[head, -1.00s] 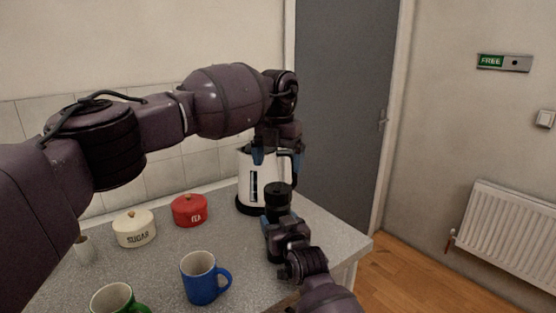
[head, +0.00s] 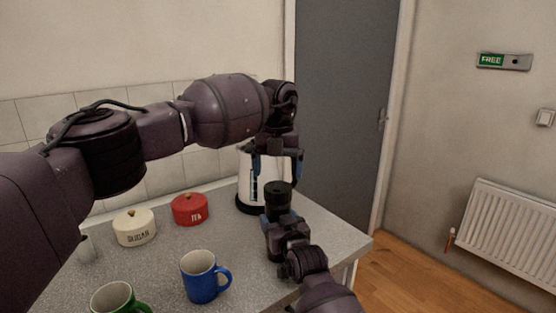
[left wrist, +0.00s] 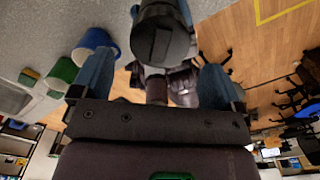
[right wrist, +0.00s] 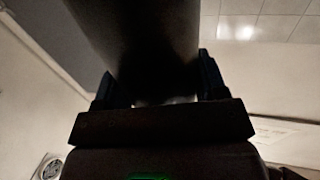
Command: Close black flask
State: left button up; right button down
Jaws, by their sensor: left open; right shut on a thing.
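The black flask (head: 278,190) stands upright above the counter, in front of the kettle. My right gripper (head: 280,220) is shut on the flask's body from the front. In the right wrist view, the dark flask (right wrist: 145,40) fills the space between the fingers. My left gripper (head: 277,172) is open, pointing down just above the flask top. In the left wrist view, the round black flask top (left wrist: 165,38) shows between and beyond the spread fingers, apart from them. I cannot tell whether the lid is fully seated.
A white and black kettle (head: 246,190) stands behind the grippers. A red tea pot (head: 189,210), a cream sugar pot (head: 135,228), a blue mug (head: 200,277) and a green mug (head: 112,299) stand on the grey counter (head: 165,255). The counter's right edge is close by.

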aim_at(278, 186)
pick_arm(q)
jog(key=shift+f, duration=2.85)
jog(key=c, duration=0.9)
jog(key=m, duration=0.3)
jog(key=shift+m, duration=0.3)
jog(key=shift+c, duration=0.2)
jog(key=m, duration=0.4)
jog(key=shift+m, duration=0.3)
jog(key=o, duration=1)
